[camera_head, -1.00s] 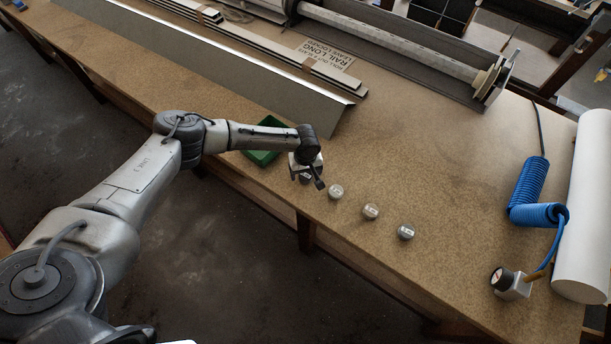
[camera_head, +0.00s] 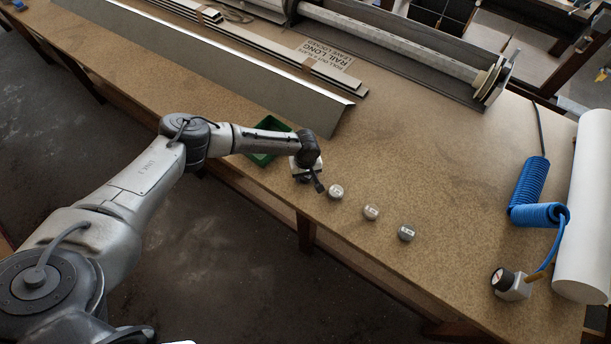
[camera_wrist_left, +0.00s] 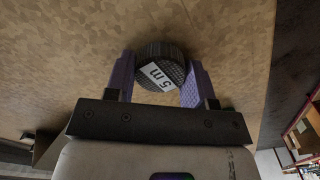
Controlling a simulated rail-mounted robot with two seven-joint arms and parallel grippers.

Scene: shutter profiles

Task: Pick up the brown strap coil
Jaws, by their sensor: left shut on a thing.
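In the left wrist view my left gripper (camera_wrist_left: 158,90) has its purple fingers shut on a dark ribbed strap coil (camera_wrist_left: 163,58) with a white "5 m" label, one finger on each side. The held coil looks dark grey-brown; its exact colour is hard to tell. In the head view my left gripper (camera_head: 307,178) is low at the bench's front edge and mostly hides that coil. Three more small round coils lie in a row to its right: the nearest (camera_head: 336,192), the middle one (camera_head: 371,212) and the far one (camera_head: 407,232). My right gripper is out of view.
A green tray (camera_head: 262,158) sits behind my left forearm. Long metal profiles (camera_head: 230,75) and a roller (camera_head: 390,45) lie towards the back. A blue coiled hose (camera_head: 530,195), a gauge block (camera_head: 511,284) and a white roll (camera_head: 590,210) are at right. The middle of the bench is clear.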

